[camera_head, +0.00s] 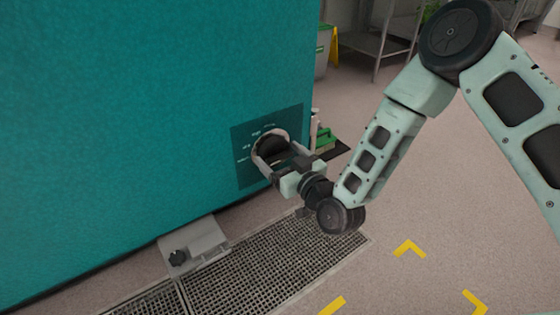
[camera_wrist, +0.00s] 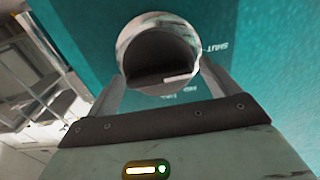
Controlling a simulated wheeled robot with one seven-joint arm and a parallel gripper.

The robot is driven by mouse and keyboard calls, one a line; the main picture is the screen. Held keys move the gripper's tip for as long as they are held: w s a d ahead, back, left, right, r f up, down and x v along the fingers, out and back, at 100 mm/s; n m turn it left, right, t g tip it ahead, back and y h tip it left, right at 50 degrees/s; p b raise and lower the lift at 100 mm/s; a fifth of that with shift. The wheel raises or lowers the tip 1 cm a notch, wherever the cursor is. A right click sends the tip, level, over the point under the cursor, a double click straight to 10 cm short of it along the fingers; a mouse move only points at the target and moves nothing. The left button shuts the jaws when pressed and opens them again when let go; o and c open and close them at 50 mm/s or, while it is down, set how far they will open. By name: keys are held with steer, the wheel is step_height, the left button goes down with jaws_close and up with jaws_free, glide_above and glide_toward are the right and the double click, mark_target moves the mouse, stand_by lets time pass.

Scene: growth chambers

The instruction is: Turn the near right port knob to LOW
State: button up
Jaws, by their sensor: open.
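The port knob (camera_wrist: 158,50) is a round, dark-faced cap with a pale, worn rim, and a small white bar shows near its lower edge in the wrist view. It sits on a darker teal label panel (camera_head: 241,172) low on the teal chamber wall. My gripper (camera_head: 271,154) is open at the knob, with one finger on each side of it in the wrist view (camera_wrist: 162,72). I cannot tell whether the fingers touch it. The word SHUT reads to the right of the knob in the wrist view; the other labels are partly hidden or too small.
The teal chamber (camera_head: 150,100) fills the left. Green-topped items (camera_head: 325,138) stand behind my gripper. Open floor with yellow marks (camera_head: 409,247) lies to the right.

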steer(key=shift+w+a, duration=0.15)
steer(key=shift+w, duration=0.15)
steer(key=c, duration=0.7)
steer(key=shift+c, duration=0.2)
steer(key=shift+r+m+p, duration=0.1)
steer(key=shift+m+p, duration=0.3)
steer(key=m+p, duration=0.2)
steer(key=shift+m, duration=0.3)
steer(key=shift+m+p, duration=0.8)
steer(key=shift+m, duration=0.3)
steer(key=shift+f, duration=0.2)
